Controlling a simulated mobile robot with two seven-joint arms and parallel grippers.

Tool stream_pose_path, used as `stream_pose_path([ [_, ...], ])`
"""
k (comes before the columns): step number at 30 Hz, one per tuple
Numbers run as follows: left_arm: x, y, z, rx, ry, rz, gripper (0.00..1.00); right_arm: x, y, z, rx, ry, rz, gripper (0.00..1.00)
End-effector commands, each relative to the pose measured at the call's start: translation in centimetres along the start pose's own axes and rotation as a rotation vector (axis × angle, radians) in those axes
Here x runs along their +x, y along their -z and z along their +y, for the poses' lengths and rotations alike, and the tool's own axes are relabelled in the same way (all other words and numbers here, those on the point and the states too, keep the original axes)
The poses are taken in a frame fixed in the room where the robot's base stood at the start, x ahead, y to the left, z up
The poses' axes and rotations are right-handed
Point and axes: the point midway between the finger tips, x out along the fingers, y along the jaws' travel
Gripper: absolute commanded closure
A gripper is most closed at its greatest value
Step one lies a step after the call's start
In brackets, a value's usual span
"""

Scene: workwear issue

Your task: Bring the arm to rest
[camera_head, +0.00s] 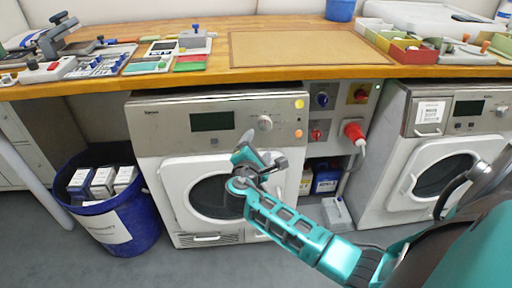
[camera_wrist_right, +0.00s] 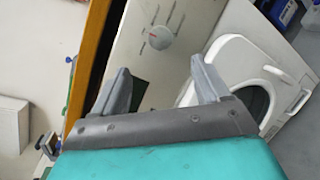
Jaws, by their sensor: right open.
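My right arm reaches in from the lower right in the head view. Its gripper (camera_head: 258,158) hangs in the air in front of the left washing machine (camera_head: 150,128), below the worktop edge. In the right wrist view the two grey fingers of the right gripper (camera_wrist_right: 162,92) stand apart with nothing between them. Behind them show the machine's front panel with its dial and its round door. My left gripper is in neither view.
A wooden worktop (camera_head: 275,76) with tools, trays and boxes runs above the machines. A blue bin (camera_head: 135,222) with boxes stands at left on the floor. A second machine (camera_head: 378,170) stands at right. A red plug (camera_head: 354,132) sticks out between the machines.

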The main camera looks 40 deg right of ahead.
Motion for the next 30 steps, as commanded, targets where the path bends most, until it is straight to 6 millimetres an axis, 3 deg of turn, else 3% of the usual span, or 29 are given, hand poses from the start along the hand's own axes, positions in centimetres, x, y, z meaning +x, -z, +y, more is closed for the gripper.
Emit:
stream_pose_path([
  [9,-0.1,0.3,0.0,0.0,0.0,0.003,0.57,-0.2,0.1,-0.2,0.008,0.004,0.012,0.25],
  [13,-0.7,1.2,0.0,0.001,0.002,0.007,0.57,-2.0,1.7,-2.3,0.11,0.055,0.138,0.25],
  [17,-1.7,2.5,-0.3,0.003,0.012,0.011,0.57,-7.2,4.6,-6.2,0.382,0.197,0.39,0.25],
  [21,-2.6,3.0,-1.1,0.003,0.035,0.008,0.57,-14.9,6.1,-9.2,0.797,0.43,0.632,0.25],
  [25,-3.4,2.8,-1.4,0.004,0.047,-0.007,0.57,-21.0,5.5,-9.8,1.169,0.641,0.75,0.25],
  [30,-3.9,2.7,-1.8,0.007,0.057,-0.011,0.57,-25.2,3.8,-9.3,1.501,0.819,0.79,0.25],
])
